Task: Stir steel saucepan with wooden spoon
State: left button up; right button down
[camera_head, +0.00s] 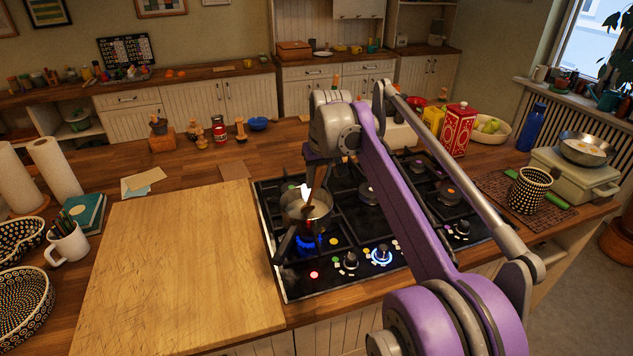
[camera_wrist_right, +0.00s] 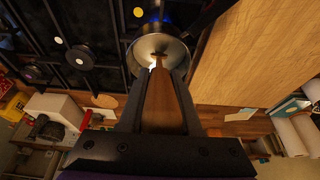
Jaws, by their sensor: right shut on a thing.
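The steel saucepan (camera_head: 323,220) stands on the left front burner of the black gas hob, its dark handle (camera_head: 284,246) toward the front left. Blue flame (camera_head: 309,242) shows below it. In the right wrist view the saucepan (camera_wrist_right: 135,52) is ahead of the fingers. My right gripper (camera_head: 316,172) is over the saucepan, shut on the wooden spoon (camera_wrist_right: 162,100). The spoon points down into the saucepan, with its far end inside the rim. Whether the spoon touches the bottom I cannot tell. My left gripper is not in view.
A wooden board (camera_head: 180,270) lies left of the hob (camera_head: 350,265). A mug (camera_head: 68,245) and paper rolls (camera_head: 55,168) stand left. The board is bare.

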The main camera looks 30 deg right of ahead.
jog(key=shift+s+v, duration=0.2)
jog(key=shift+v, duration=0.95)
jog(key=shift+s+v, duration=0.15)
jog(key=shift+v, duration=1)
jog(key=shift+s+v, duration=0.2)
jog(key=shift+v, duration=0.95)
jog(key=shift+a+f, duration=0.15)
jog(key=shift+r, duration=4.9)
